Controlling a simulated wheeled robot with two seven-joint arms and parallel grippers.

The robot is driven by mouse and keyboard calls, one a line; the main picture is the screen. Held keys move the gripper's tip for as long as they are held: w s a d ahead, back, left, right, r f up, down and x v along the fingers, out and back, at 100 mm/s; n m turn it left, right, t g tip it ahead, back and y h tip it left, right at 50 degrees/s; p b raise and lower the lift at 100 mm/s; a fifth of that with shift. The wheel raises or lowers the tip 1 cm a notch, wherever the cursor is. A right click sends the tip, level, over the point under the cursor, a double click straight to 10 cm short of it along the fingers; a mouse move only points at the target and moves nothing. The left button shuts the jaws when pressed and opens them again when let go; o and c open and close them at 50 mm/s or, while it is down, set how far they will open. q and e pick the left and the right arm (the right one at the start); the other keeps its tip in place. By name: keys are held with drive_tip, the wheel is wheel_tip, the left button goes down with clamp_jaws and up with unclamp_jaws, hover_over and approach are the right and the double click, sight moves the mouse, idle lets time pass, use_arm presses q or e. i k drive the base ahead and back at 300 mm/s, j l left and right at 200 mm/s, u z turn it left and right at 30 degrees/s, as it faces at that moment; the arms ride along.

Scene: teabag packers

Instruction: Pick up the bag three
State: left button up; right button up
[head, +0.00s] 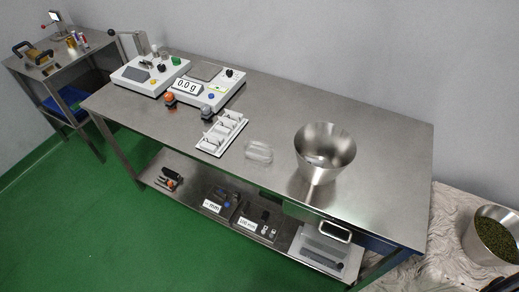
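A small white rack (203,150) stands near the front edge of the steel table, left of centre. Several small pale items that look like bags (222,132) sit in its slots in a row. I cannot tell which of them is bag three. A clear, see-through item (259,152), perhaps a plastic tray or bag, lies on the table just right of the rack. Neither of my grippers is in view.
A steel bowl (325,148) stands on the table (380,130) right of the clear item. A scale reading 0.0 g (208,84) and another white device (150,75) stand behind left. Small orange (170,99) and grey (206,112) objects sit near the rack. The right tabletop is clear.

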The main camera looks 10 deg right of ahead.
sight(223, 122)
drive_tip(key=i+j+z, duration=0.15)
drive_tip(key=j, duration=0.25)
drive_tip(key=i+j+z, duration=0.15)
drive_tip(key=j, duration=0.25)
drive_tip(key=i+j+z, duration=0.15)
drive_tip(key=j, duration=0.3)
drive_tip(key=k+l, duration=0.05)
